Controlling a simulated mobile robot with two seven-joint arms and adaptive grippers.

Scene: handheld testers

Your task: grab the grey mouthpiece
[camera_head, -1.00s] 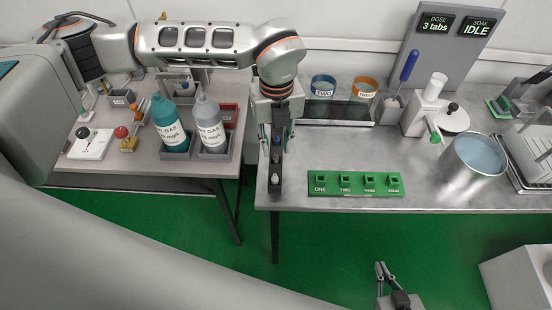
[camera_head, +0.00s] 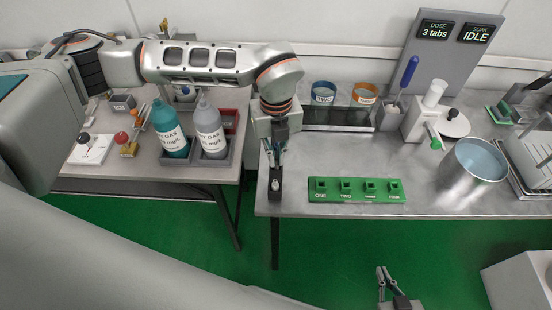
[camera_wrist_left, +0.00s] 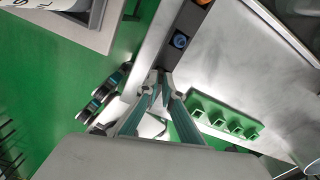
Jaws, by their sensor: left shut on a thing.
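A narrow dark rack (camera_head: 275,195) lies along the left end of the steel table and holds the mouthpieces in a row. The grey mouthpiece (camera_head: 275,184) is at the rack's front end. My left gripper (camera_head: 275,172) points down over the rack, its fingers closed together at the front end. In the left wrist view, the left fingertips (camera_wrist_left: 163,78) meet at the rack's end and hide most of what they hold. A blue mouthpiece (camera_wrist_left: 180,40) and an orange one (camera_wrist_left: 203,2) sit further along the rack. My right gripper (camera_head: 382,272) hangs low in front of the table.
A green block with several numbered sockets (camera_head: 356,190) lies just right of the rack. Further right are a metal pot (camera_head: 474,165) and a white stand (camera_head: 425,120). Two bottles (camera_head: 170,130) stand on the left table, across a gap. Bare steel lies behind the green block.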

